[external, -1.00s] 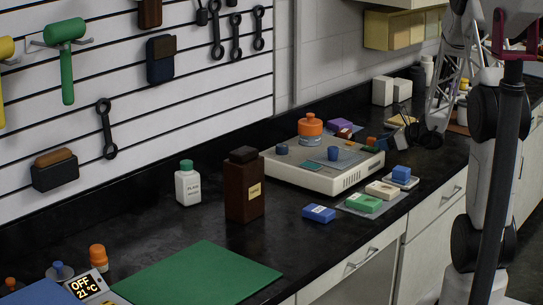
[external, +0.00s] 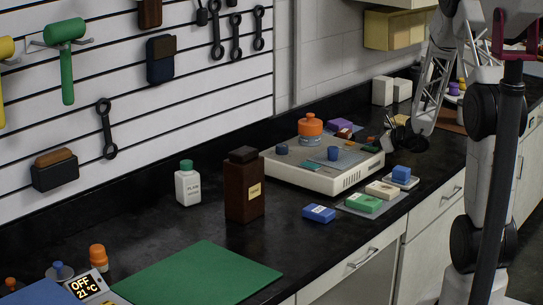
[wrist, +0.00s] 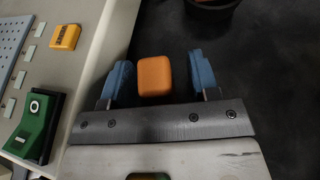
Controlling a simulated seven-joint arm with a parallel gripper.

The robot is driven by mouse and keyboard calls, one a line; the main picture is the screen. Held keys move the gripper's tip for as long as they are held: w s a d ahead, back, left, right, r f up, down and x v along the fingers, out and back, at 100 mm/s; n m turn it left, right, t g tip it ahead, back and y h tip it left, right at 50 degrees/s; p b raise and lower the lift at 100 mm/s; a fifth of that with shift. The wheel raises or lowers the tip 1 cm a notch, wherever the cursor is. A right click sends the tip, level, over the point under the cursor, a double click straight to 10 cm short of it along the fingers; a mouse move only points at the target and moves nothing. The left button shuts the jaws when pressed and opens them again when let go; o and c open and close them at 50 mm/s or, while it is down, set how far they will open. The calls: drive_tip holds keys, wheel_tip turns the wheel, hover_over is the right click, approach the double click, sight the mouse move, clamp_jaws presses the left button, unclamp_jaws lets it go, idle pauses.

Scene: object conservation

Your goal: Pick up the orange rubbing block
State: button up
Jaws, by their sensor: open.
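The orange rubbing block (wrist: 154,76) shows in the wrist view as a rounded orange block on the dark counter. My gripper (wrist: 161,78) is open, with one blue finger pad on each side of the block. A gap shows between the block and each pad, wider on the right. I cannot tell how far the fingertips are above the counter. In the external view my gripper (external: 391,138) is small, low beside the right end of the pale bench device. I cannot make out the orange block there.
In the wrist view a pale device edge runs along the left, with a yellow-orange item (wrist: 65,37) and a green item (wrist: 35,127). A dark round container (wrist: 212,4) is at the top. Dark counter to the right is clear. A brown bottle (external: 244,185) stands farther left externally.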

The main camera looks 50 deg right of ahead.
sight(370, 138)
idle(0.3)
drive_tip(key=c, duration=1)
drive_tip(key=shift+r, duration=5)
